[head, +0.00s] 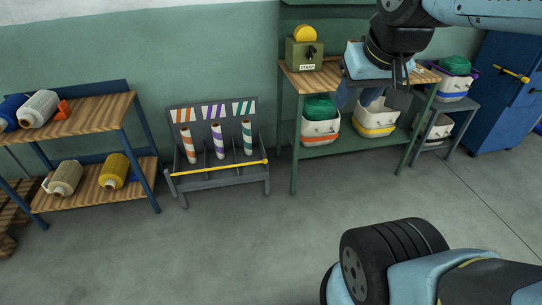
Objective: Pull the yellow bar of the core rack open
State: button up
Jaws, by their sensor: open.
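The core rack (218,184) is a dark grey stand against the green wall, left of the middle in the head view. Its yellow bar (225,167) runs across the front, below three upright striped cores: orange (188,144), purple (217,140) and green (247,137). Matching striped labels sit on the back panel above them. The bar appears to lie across the front of the cores' bases. My gripper (372,97) is at the upper right, open and pointing down, in front of the wooden bench in the picture. It is well apart from the bar.
A shelf (95,104) with thread cones stands at left. The bench (305,80) right of the rack carries a green strap box (304,54), with white bins (320,128) below. A blue cabinet (503,85) stands at far right. The floor before the rack is clear.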

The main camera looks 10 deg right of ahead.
aim_at(265, 161)
jog(key=u, duration=0.2)
jog(key=i, duration=0.9)
jog(key=z, duration=0.1)
